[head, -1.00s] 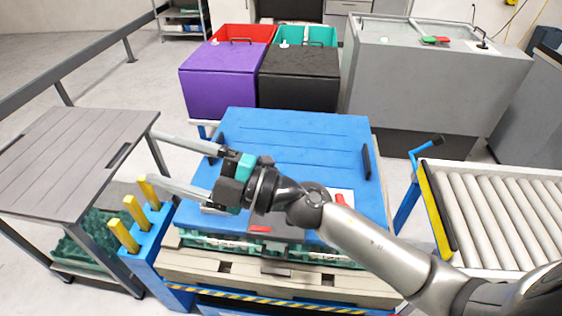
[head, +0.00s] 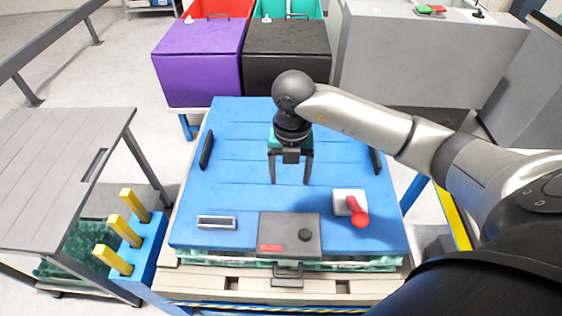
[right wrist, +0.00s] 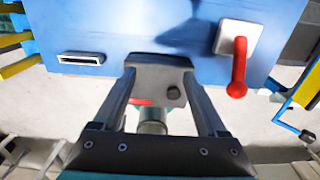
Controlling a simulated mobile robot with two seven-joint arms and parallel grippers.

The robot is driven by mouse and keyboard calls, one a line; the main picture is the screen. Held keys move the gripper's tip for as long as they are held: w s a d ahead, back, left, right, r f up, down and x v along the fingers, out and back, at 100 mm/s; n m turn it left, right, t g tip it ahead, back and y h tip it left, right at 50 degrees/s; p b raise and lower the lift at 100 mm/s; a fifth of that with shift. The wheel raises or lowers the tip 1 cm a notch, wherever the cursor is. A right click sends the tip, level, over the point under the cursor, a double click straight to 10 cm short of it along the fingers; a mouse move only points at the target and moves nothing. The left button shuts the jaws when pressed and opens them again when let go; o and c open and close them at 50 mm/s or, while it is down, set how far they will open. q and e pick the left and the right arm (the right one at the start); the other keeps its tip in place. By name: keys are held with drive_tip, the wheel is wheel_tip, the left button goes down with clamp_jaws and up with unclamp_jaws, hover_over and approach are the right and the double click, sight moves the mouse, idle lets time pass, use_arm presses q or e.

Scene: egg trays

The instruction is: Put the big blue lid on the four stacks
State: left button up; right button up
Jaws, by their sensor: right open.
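The big blue lid (head: 240,180) lies flat across the green egg trays (head: 218,254), whose edges show below its front edge; the stacks are otherwise hidden under it. Dark handles stand at the lid's left side (head: 206,150) and right side (head: 376,160). My right gripper (head: 290,182) points down over the middle of the lid. It is open and empty, with its fingers spread; whether the tips touch the lid is unclear. In the right wrist view, the open fingers (right wrist: 160,75) frame a grey panel, with the lid (right wrist: 115,25) beyond. My left gripper is out of view.
The grey panel (head: 290,234), a red lever on a white plate (head: 345,202) and a metal slot (head: 216,222) are at the lid's front. Yellow posts (head: 124,231) and a grey table (head: 60,165) are at left. Purple (head: 198,65) and black (head: 287,62) bins stand behind.

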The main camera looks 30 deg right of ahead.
drive_tip(key=f+b, duration=0.8)
drive_tip(key=f, duration=0.2)
drive_tip(key=shift+s+b, duration=0.2)
drive_tip(key=shift+b, duration=0.1)
wheel_tip(320, 180, down, 4)
drive_tip(key=b, duration=0.2)
drive_tip(key=shift+b, duration=0.35)
drive_tip(key=shift+s+d+f+b, duration=0.1)
drive_tip(key=shift+d+f+b, duration=0.1)
drive_tip(key=shift+f+b, duration=0.25)
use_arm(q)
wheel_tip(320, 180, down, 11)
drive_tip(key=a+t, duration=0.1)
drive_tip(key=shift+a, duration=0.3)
use_arm(e)
drive_tip(key=shift+f, duration=0.15)
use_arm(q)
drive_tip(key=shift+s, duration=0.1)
